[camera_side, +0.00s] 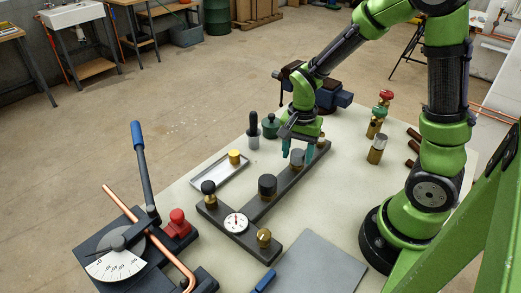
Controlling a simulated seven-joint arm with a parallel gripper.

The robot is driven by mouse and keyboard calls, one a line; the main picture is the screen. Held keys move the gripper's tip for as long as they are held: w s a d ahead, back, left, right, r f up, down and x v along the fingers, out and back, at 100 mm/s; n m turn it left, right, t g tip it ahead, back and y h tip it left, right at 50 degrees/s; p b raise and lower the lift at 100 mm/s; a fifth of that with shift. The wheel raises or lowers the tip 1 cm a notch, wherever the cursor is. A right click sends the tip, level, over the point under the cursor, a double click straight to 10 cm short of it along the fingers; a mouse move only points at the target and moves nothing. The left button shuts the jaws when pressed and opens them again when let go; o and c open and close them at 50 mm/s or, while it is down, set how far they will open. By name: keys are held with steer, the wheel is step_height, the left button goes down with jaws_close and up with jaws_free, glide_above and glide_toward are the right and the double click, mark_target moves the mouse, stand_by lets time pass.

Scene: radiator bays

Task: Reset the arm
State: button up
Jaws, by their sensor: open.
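My gripper (297,156) is at the end of the green arm and points down over the far end of a dark T-shaped bar (252,216) on the table. Its teal fingers are apart, on either side of a grey cylinder (297,160) that stands on the bar. Whether the fingers touch the cylinder cannot be told from this view. A dark cylinder (267,185), a black knob (208,190), a round dial gauge (236,223) and a brass hex fitting (264,237) also sit on the bar.
A tray (222,180) with a brass piece lies left of the bar. A pipe bender (120,250) with a blue-handled lever stands front left. Brass valves (377,148) stand to the right. A vise (330,95) is behind my gripper. A grey plate (315,265) lies in front.

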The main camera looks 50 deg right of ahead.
steer(key=m, duration=2)
steer(key=shift+c, duration=0.3)
